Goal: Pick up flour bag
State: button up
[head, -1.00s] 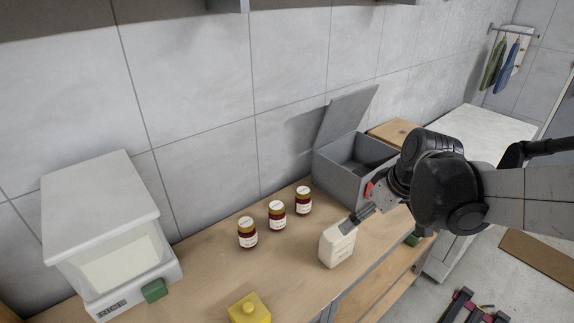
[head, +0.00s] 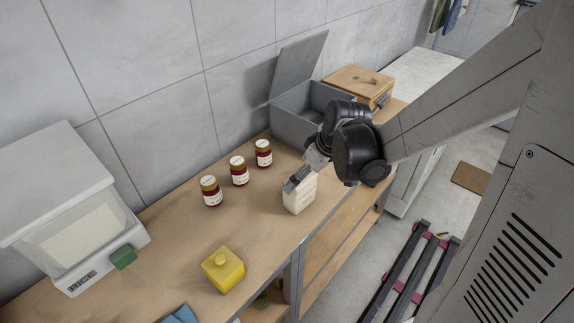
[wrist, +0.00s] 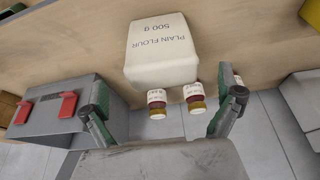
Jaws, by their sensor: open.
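The flour bag (head: 300,194) is a cream block standing upright on the wooden counter, near its front edge. In the wrist view the bag (wrist: 162,50) shows its "PLAIN FLOUR 500 g" print upside down. My gripper (head: 293,181) is at the bag's upper left side in the head view, overlapping its top. In the wrist view the open fingers of my gripper (wrist: 163,110) are spread wide, with the bag beyond them and nothing held. I cannot tell whether a finger touches the bag.
Three red jars (head: 239,171) stand behind the bag. An open grey box (head: 300,110) and a wooden box (head: 358,84) are farther back. A yellow canister (head: 222,270) and a rice dispenser (head: 75,215) stand left. Counter (head: 180,235) is bare between the jars and canister.

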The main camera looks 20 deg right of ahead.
aim_at(304, 194)
jog(key=shift+x, duration=2.7)
jog(key=shift+a, duration=0.1)
jog(key=c, duration=1.5)
